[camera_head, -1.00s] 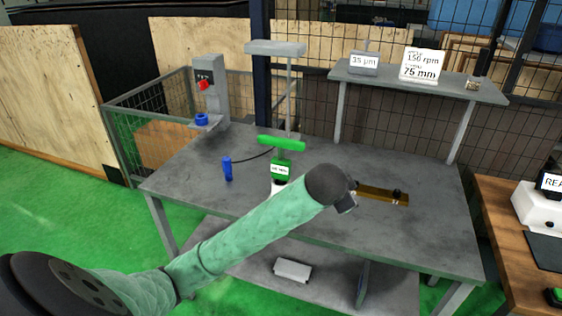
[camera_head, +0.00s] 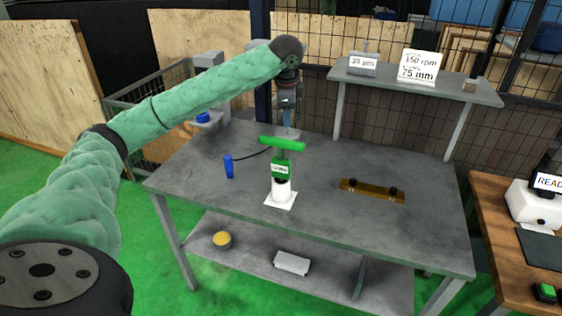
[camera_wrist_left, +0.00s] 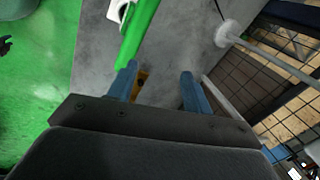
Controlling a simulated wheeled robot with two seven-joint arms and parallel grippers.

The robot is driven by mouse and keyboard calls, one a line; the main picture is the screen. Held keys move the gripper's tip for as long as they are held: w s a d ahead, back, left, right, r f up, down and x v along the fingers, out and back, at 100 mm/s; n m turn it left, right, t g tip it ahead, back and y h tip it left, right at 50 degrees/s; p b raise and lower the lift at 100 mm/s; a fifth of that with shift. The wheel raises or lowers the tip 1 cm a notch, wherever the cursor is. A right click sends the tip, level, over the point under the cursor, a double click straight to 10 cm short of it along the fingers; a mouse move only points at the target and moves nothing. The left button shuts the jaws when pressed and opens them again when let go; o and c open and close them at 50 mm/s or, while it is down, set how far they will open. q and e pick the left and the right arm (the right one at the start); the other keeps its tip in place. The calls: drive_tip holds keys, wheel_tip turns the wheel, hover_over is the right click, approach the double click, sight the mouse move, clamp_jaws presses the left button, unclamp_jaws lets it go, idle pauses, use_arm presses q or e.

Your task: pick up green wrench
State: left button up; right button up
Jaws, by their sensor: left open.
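The green wrench (camera_head: 282,146) is T-shaped, with a green crossbar and a labelled green stem. It stands upright in a white round holder (camera_head: 282,188) on the grey table (camera_head: 220,195). My left gripper (camera_head: 286,122) points down just behind and above the crossbar in the head view. In the left wrist view my left gripper (camera_wrist_left: 158,72) is open, with two blue fingers apart and nothing between them. There the green bar of the wrench (camera_wrist_left: 140,32) lies beyond the left finger's tip, off to the side of the gap. My right gripper is not in view.
A blue cylinder (camera_head: 228,166) with a cable stands left of the wrench. A brass bar with black knobs (camera_head: 372,191) lies to the right. A raised shelf (camera_head: 440,88) with signs stands at the back right. The table's front is clear.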

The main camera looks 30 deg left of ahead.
sight(281, 139)
use_arm(q)
drive_tip(key=shift+s+a+f+m+g+h, duration=0.25)
drive_tip(key=shift+s+f+m+g, duration=0.15)
drive_tip(key=shift+s+m+g, duration=0.15)
drive_tip(key=shift+s+a+f+m+g+h, duration=0.25)
drive_tip(key=shift+s+f+m+g, duration=0.2)
drive_tip(key=shift+s+g, duration=0.1)
drive_tip(key=shift+s+d+f+m+g, duration=0.15)
drive_tip(key=shift+s+m+g, duration=0.25)
drive_tip(key=shift+m, duration=0.2)
drive_tip(key=shift+f, duration=0.15)
wheel_tip(281, 139, down, 2)
drive_tip(key=shift+f+p, duration=0.1)
drive_tip(key=shift+p, duration=0.4)
drive_tip(key=f, duration=0.1)
drive_tip(key=f+p, duration=0.2)
drive_tip(key=f, duration=0.1)
drive_tip(key=shift+w, duration=0.35)
drive_tip(key=shift+f+p, duration=0.35)
drive_tip(key=shift+f, duration=0.25)
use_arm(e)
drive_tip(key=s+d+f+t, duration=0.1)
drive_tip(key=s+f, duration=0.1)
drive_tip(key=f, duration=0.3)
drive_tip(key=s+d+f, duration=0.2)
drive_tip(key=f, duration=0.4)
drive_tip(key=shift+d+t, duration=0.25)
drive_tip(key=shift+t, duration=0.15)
